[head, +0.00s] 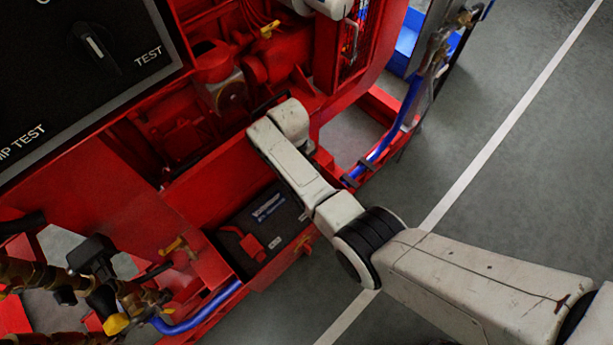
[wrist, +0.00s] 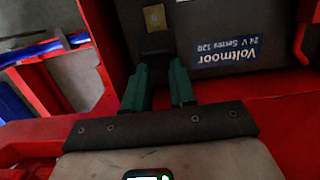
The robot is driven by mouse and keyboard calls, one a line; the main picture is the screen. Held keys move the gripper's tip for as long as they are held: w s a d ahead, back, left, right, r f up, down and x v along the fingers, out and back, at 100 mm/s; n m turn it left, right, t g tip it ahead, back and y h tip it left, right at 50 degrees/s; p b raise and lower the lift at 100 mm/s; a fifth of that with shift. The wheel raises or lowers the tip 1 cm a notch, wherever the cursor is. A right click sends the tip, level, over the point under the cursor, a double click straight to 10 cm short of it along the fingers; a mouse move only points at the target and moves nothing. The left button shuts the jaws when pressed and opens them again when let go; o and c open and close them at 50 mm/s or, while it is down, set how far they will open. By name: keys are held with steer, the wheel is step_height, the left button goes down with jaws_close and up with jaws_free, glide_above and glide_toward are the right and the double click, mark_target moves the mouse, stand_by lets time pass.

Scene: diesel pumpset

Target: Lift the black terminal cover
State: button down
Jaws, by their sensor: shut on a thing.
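The battery (wrist: 250,72), dark with a Voltmoor label, sits in a red tray, and it also shows in the head view (head: 262,222). My gripper (wrist: 161,68) shows in the wrist view with its two teal fingers close together at the battery's edge. It is shut on the black terminal cover (wrist: 160,76), a dark piece between the fingers that is hard to tell from the battery behind it. A brass-coloured square (wrist: 154,17) shows on the dark surface beyond the fingertips. In the head view my arm hides the fingers and the black cover.
A red terminal cover (head: 243,243) sits at the battery's other end. The red frame (head: 225,180) surrounds the battery closely. A blue hose (head: 385,145) runs along the frame at right. A black TEST panel (head: 80,70) stands at upper left. The grey floor (head: 480,170) at right is clear.

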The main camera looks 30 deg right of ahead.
steer(key=shift+w+a+f+b, duration=0.2)
steer(key=shift+w+f+b, duration=0.15)
steer(key=shift+w+f, duration=0.15)
steer(key=shift+s+f, duration=0.1)
steer(key=shift+f, duration=0.1)
steer(key=c, duration=1.2)
jaws_free()
steer(key=shift+o, duration=1.4)
steer(key=shift+r, duration=0.15)
steer(key=shift+w, duration=0.2)
steer(key=shift+r, duration=0.15)
step_height(320, 180, up, 10)
steer(key=w+p, duration=0.1)
steer(key=p, duration=0.2)
steer(key=shift+w+a+r, duration=0.2)
steer(key=shift+r, duration=0.05)
steer(key=shift+c, duration=0.2)
